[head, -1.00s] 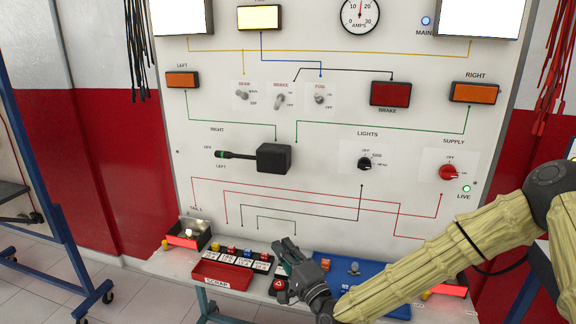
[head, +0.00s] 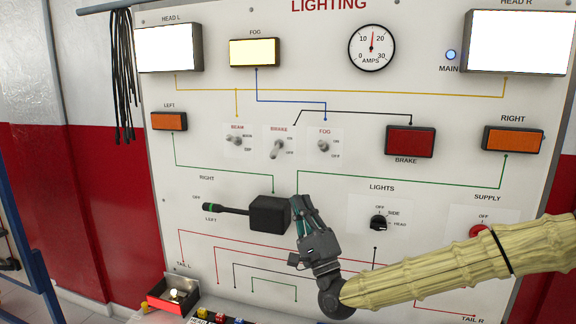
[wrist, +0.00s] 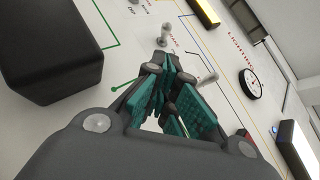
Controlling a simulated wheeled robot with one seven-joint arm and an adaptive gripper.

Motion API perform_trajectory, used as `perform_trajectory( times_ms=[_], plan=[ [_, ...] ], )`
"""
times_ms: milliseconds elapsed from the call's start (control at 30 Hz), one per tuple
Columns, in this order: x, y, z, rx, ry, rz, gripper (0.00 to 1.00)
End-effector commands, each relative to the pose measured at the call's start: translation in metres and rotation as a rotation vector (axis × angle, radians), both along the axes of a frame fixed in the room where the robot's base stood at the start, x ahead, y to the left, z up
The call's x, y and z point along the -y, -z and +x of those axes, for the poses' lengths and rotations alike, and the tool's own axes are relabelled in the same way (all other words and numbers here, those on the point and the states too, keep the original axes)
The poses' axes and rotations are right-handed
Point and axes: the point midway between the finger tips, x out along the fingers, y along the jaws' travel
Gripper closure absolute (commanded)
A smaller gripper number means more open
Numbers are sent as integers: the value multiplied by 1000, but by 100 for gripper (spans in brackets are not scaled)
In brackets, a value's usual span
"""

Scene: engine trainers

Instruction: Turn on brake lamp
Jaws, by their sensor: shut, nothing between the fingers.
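The brake toggle switch (head: 277,149) is the middle one of three on the white panel, with ON marked above OFF. Its lever seems to tilt down. The brake lamp (head: 410,141) is dark red and looks unlit. My gripper (head: 304,203) is shut and empty, pointing up, below and right of the brake switch and beside the black box's right edge. In the wrist view my gripper's teal-padded fingers (wrist: 167,85) point toward the panel. A toggle beyond their tips (wrist: 165,36) appears to be the brake switch; it stands apart from them.
The black box (head: 270,214) with its turn lever (head: 226,209) juts out left of my gripper. The beam switch (head: 236,141) and fog switch (head: 323,147) flank the brake switch closely. The lights knob (head: 379,223) is to the right.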

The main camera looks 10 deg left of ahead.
Motion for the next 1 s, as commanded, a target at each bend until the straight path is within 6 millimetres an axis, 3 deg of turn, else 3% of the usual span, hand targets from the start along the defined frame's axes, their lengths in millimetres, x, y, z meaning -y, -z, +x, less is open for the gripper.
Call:
perform_trajectory(
  times_ms=[467, 1000],
  plan=[
    [-17, -4, -1, 1, -19, 2, 100],
    [-50, -58, 40, 1, -16, 2, 100]
  ],
)
